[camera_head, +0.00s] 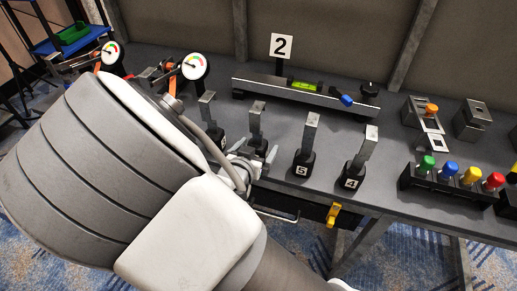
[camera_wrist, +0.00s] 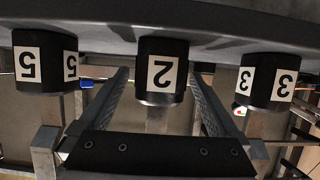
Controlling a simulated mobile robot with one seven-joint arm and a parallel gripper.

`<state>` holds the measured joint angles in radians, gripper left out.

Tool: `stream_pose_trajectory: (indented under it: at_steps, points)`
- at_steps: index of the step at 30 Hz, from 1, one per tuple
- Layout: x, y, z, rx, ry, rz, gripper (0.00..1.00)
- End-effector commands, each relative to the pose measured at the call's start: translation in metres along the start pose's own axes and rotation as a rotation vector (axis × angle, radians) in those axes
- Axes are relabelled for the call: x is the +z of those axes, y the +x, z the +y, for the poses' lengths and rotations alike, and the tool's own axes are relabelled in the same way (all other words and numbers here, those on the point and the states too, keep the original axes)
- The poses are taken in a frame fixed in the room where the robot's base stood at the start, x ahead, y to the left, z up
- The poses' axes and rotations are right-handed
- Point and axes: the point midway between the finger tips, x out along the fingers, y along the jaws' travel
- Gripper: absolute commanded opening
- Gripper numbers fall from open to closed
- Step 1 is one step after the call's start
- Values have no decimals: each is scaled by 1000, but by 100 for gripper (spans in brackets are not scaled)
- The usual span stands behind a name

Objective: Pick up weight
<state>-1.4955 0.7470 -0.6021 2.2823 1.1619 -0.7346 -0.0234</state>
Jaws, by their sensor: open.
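Several weights, black blocks with flat grey metal handles, stand upright in a row on the dark bench. In the head view I read the weight labelled 5 (camera_head: 302,162) and the weight labelled 4 (camera_head: 352,174). The weight labelled 2 (camera_wrist: 162,72) is central in the upside-down wrist view; its handle lies between the fingers of my open gripper (camera_wrist: 158,78), with no visible grip. In the head view my gripper (camera_head: 255,160) is in front of a weight with an upright handle (camera_head: 256,122), its block partly hidden. The wrist view also shows the weight labelled 3 (camera_wrist: 272,82).
A rack of coloured knobs (camera_head: 450,185) is at right, gauges (camera_head: 194,66) at left. A yellow clip (camera_head: 333,214) hangs at the front edge.

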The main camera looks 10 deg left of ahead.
Motion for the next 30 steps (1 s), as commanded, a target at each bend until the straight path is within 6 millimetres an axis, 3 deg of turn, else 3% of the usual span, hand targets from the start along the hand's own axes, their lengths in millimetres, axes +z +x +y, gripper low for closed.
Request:
stream_pose_trajectory:
  at_steps: [2, 18, 30]
  points:
    - [0, 0, 0, 0, 0, 0, 94]
    - [0, 0, 0, 0, 0, 0, 0]
    - [-3, -1, 0, 0, 3, 5, 0]
